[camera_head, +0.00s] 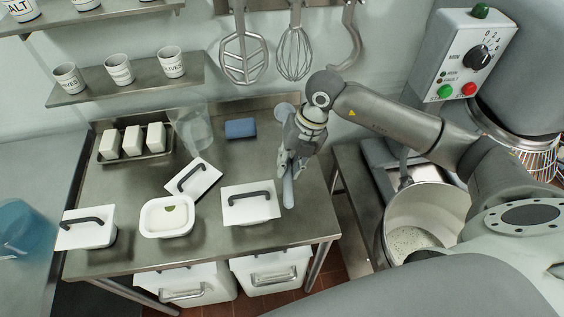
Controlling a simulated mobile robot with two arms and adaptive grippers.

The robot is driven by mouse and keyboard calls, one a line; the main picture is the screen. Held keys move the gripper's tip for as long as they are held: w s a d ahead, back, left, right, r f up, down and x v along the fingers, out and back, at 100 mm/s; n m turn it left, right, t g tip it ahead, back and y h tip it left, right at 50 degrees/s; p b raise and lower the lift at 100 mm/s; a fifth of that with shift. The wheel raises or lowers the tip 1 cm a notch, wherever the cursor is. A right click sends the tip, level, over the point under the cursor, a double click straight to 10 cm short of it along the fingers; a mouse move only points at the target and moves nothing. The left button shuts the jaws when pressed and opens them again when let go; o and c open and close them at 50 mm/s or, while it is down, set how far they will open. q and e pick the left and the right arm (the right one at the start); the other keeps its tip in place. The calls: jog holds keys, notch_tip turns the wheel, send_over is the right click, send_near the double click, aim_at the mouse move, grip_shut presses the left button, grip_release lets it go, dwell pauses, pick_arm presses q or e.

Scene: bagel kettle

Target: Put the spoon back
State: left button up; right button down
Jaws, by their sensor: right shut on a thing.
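My right gripper (291,166) is over the right side of the steel table, pointing down. It is shut on the spoon (288,192), a slim grey piece that hangs below the fingertips. The fingers hide its upper part, and I cannot tell whether its lower end touches the table. The spoon is just right of a white lidded container (236,211) with a dark handle. My left gripper is not in view.
An open white container (153,225) stands mid-table, with a loose lid (187,187) behind it. Another lidded container (85,239) is at left. A blue sponge (240,128), a clear jug (194,130) and a tray of white blocks (133,140) are behind. A mixer bowl (420,205) is right.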

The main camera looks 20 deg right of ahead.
jog(key=shift+d+f+m, duration=0.1)
jog(key=shift+d+m, duration=0.25)
jog(key=shift+m, duration=0.35)
notch_tip(320, 180, down, 10)
jog(key=b, duration=0.6)
jog(key=shift+r+b, duration=0.25)
jog(key=shift+b, duration=0.15)
jog(key=c, duration=1.3)
grip_release()
jog(key=shift+o, duration=0.2)
